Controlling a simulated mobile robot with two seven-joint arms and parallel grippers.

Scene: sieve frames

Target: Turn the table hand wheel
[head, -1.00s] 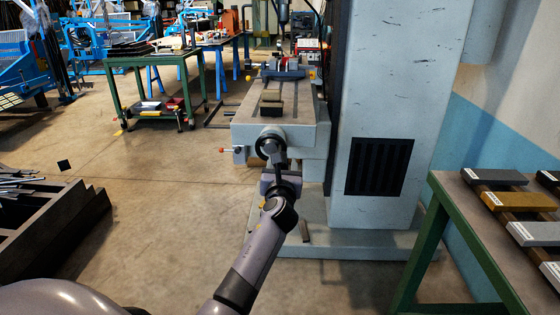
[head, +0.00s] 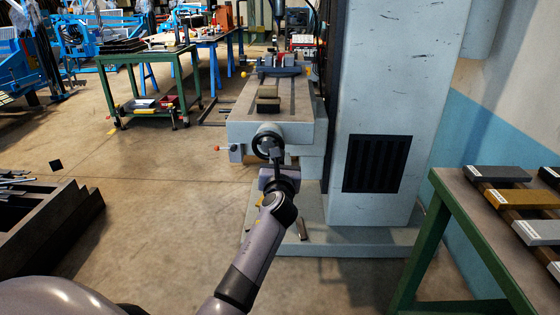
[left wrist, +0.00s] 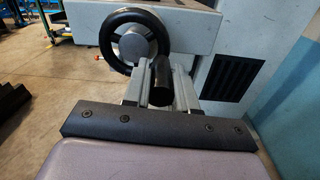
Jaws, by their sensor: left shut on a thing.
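The table hand wheel (head: 255,146) is a black ring on the front face of the grey machine table (head: 245,131). It shows large in the left wrist view (left wrist: 105,38), with a pale round hub. Its black cylindrical handle (left wrist: 160,88) sticks out at the lower right of the rim. My left gripper (head: 277,159) is at the wheel's lower right, its two grey fingers shut on the handle, one on each side. The gripper hides part of the wheel in the head view. My right gripper is not in view.
The machine's column (head: 390,100) stands right of the wheel, above a grey base (head: 350,240). A short red-knobbed lever (head: 217,149) is left of the wheel. A green-framed table (head: 428,240) with several blocks is at right. A dark rack (head: 60,225) is at left, with open floor between.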

